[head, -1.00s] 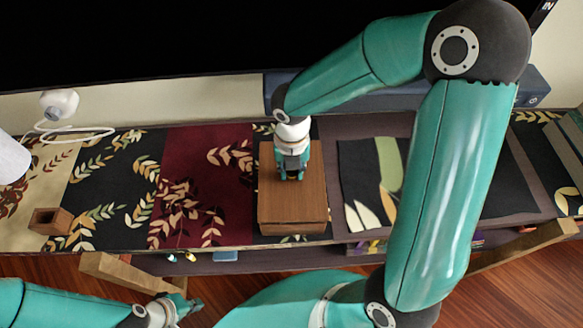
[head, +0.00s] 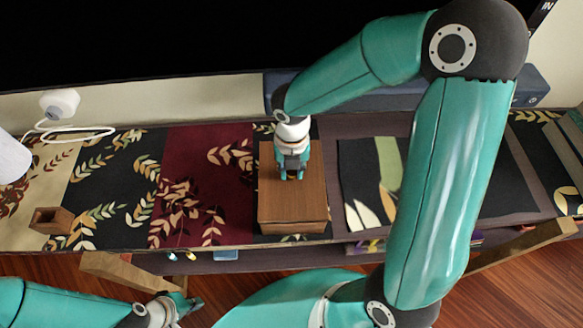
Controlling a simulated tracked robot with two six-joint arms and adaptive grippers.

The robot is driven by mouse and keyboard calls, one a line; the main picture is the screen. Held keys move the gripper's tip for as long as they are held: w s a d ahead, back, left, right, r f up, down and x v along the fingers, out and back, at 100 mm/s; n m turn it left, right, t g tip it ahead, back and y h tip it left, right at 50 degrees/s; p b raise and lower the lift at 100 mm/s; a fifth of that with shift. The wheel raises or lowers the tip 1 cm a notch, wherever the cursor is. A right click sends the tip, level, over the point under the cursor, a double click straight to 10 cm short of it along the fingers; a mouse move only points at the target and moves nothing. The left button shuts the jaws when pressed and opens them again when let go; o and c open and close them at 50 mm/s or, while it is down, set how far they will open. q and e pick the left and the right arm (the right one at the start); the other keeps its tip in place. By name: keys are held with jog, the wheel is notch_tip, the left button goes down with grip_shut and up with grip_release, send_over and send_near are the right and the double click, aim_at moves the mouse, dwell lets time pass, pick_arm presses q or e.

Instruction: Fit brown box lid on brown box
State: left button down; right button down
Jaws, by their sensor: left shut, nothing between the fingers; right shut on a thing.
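The brown box lid (head: 292,205) is a flat wooden rectangle at the middle of the shelf top in the head view. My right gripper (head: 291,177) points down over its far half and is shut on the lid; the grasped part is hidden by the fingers. The brown box (head: 293,229) shows only as a narrow front face below the lid's near edge. The lid covers the box opening, and I cannot tell whether it is fully seated. My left gripper (head: 188,303) is shut and empty at the bottom left, in front of the shelf and away from the box.
A small open wooden holder (head: 51,221) stands at the left. A white lamp-like object (head: 60,103) with a cable is behind it. A long dark grey bar (head: 390,98) lies along the wall. Books (head: 570,140) are at the far right. The patterned cloth left of the box is clear.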

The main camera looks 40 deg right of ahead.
aim_at(292, 173)
dwell(0.3)
jog(key=shift+f+b, duration=0.55)
jog(key=shift+f, duration=0.45)
jog(key=c, duration=0.9)
grip_release()
jog(key=shift+o, duration=0.2)
jog(key=shift+r, duration=0.1)
notch_tip(292, 173, up, 12)
